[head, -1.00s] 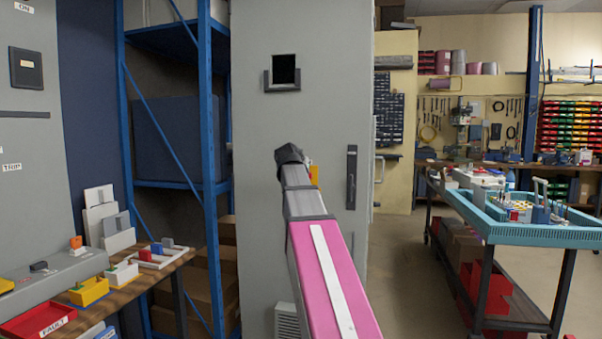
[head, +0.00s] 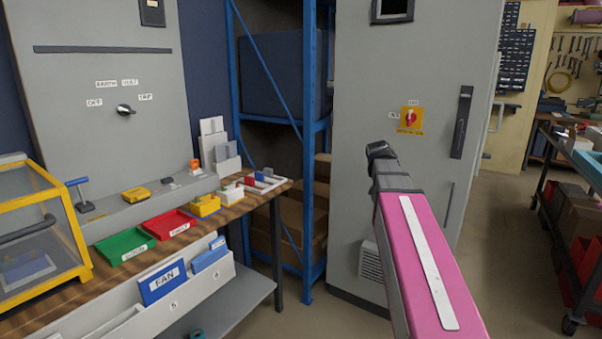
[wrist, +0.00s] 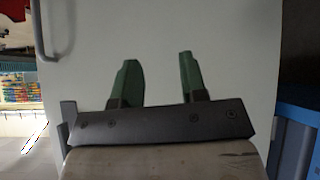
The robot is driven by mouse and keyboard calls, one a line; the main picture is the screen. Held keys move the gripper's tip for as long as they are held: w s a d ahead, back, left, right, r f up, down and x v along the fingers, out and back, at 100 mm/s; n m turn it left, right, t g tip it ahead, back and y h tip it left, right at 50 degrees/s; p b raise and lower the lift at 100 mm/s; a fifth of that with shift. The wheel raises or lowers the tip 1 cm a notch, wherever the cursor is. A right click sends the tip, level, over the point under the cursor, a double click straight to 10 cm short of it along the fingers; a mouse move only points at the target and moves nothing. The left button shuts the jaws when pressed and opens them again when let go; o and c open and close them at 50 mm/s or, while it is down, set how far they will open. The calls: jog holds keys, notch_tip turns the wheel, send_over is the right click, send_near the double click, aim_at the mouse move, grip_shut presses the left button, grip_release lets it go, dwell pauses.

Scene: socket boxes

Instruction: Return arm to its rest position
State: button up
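My arm, with a pink link (head: 425,265), reaches forward toward the tall grey cabinet (head: 415,70) in the head view. Its dark end is in front of the cabinet, just left of and below a red rotary switch on a yellow plate (head: 410,119). My gripper's fingers cannot be made out in the head view. In the wrist view my gripper (wrist: 160,70) shows two green fingers well apart with nothing between them. A pale flat surface, likely the cabinet, fills the view behind them.
A wooden bench at the left holds a green tray (head: 125,246), a red tray (head: 169,224) and a yellow-framed case (head: 45,235). A blue shelf rack (head: 312,150) stands between bench and cabinet. Open floor (head: 505,230) lies right of the cabinet, before a trolley.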

jog(key=s+a+f+n+g+y, duration=0.1)
jog(key=s+a+f+g, duration=0.1)
jog(key=s+a+f, duration=0.2)
jog(key=s+a+f+n+g+y, duration=0.2)
jog(key=s+f, duration=0.9)
jog(key=f, duration=0.8)
jog(key=s+a+f+n+g+y, duration=0.1)
jog(key=s+a+f+g, duration=0.2)
jog(key=f, duration=0.9)
jog(key=s+a, duration=0.3)
jog(key=s, duration=0.2)
jog(key=shift+g, duration=0.4)
jog(key=shift+s, duration=0.1)
